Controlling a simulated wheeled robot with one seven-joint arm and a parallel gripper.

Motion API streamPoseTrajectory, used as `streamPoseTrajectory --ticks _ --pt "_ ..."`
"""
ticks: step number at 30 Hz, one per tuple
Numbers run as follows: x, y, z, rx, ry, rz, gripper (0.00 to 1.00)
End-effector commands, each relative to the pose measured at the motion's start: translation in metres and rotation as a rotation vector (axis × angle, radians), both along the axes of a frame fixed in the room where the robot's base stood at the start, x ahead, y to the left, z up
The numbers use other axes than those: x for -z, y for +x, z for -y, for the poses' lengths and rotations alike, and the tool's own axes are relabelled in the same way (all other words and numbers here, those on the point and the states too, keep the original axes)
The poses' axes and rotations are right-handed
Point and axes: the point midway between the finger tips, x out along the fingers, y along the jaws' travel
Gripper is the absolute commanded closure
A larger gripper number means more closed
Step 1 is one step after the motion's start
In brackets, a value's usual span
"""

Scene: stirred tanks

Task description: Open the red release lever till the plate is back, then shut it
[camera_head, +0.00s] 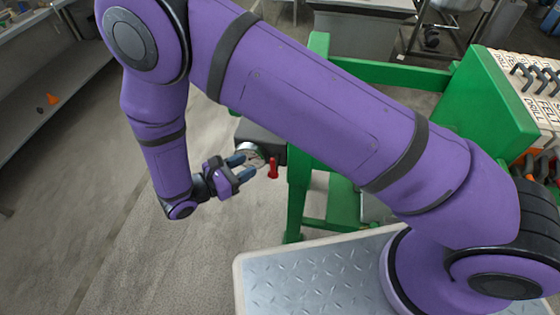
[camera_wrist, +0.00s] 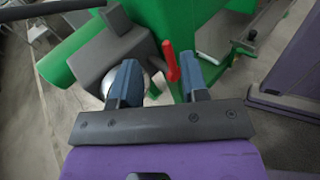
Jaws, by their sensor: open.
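The red release lever (camera_head: 273,168) hangs at the end of a dark grey block (camera_head: 262,142) on the green frame. In the wrist view the red lever (camera_wrist: 171,60) stands between the lines of my two fingers, a little beyond their tips. My gripper (camera_head: 239,167) is open, with blue-grey fingers pointed at the block. In the wrist view my gripper (camera_wrist: 158,75) has a clear gap between its fingers. A round silvery part (camera_wrist: 112,86) shows partly behind the left finger. I cannot tell whether a finger touches the lever. I cannot make out the plate for certain.
The green frame (camera_head: 320,55) stands behind and right of my gripper, with a leg close to the lever. A rack of dark-handled tools (camera_head: 538,85) is at the right. A shelf (camera_head: 50,85) runs along the left. The floor (camera_head: 120,225) left of my gripper is clear.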

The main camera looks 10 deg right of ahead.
Motion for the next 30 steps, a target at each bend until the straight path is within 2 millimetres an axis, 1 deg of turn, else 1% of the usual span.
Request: streamPoseTrajectory --ticks 1,3,6,9,13,17,24,30 --pt "0.017 -0.007 -0.006 -0.04 -0.035 -0.008 0.59" --pt "0.032 -0.015 -0.011 -0.084 -0.071 -0.012 0.59" --pt "0.048 -0.022 -0.017 -0.13 -0.108 -0.016 0.59" --pt "0.057 -0.026 -0.019 -0.155 -0.128 -0.017 0.59" --pt "0.059 -0.024 -0.016 -0.162 -0.134 -0.017 0.59" --pt "0.059 -0.015 -0.003 -0.161 -0.134 -0.017 0.59" --pt "0.058 0.011 0.032 -0.159 -0.133 -0.018 0.59" --pt "0.058 0.028 0.055 -0.159 -0.133 -0.017 0.59"
